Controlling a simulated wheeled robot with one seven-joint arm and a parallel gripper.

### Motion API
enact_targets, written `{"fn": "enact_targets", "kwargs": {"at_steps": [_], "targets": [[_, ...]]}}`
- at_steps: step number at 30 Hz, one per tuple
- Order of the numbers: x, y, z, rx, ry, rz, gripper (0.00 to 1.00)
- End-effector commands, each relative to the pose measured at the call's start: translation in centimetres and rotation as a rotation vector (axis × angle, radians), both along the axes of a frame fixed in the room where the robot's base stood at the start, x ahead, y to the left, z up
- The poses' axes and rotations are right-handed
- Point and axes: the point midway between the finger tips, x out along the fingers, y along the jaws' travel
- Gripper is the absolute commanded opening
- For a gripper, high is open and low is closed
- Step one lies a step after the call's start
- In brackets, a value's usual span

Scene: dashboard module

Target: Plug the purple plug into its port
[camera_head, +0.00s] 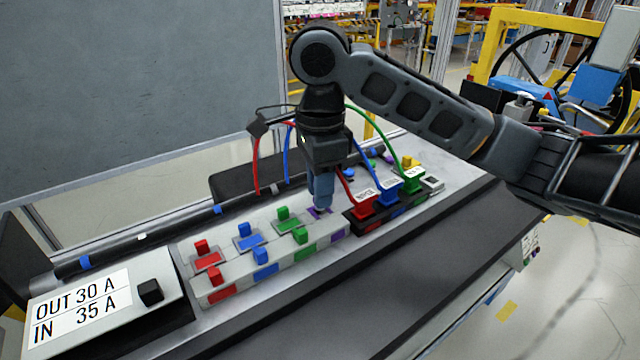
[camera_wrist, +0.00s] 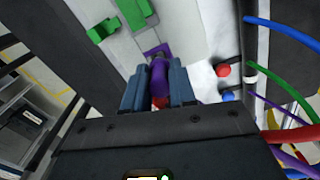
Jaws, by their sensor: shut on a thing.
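My gripper (camera_head: 320,203) points down over the pale connector block (camera_head: 325,236), at the block's right end. In the wrist view its blue-grey fingers (camera_wrist: 159,88) are shut on the purple plug (camera_wrist: 159,77). The purple-framed port (camera_wrist: 148,54) lies just beyond the plug's tip. The plug's tip lines up with the frame and overlaps its dark opening; I cannot tell how deep it sits. In the head view the purple frame (camera_head: 327,212) shows around the fingertips, and the plug is hidden by them.
Red (camera_head: 208,258), blue (camera_head: 251,241) and green (camera_head: 284,221) plugs sit on the block to the left. Labelled red, blue and green connectors (camera_head: 388,186) with cables stand close on the right. Cables (camera_wrist: 290,95) hang at the right of the wrist view. A sign panel (camera_head: 80,308) lies far left.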

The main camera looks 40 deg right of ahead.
Motion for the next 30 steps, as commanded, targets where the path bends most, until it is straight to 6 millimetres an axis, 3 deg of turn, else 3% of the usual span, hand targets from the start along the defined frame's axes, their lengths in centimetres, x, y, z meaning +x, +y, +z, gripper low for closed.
{"fn": "enact_targets", "kwargs": {"at_steps": [23, 24, 30], "targets": [[0.0, 0.0, -1.8, 0.000, 0.001, -0.001, 0.00], [0.0, 0.0, -1.7, 0.000, 0.000, -0.001, 0.29], [0.0, 0.0, -1.7, 0.000, 0.000, -0.001, 0.48]]}}
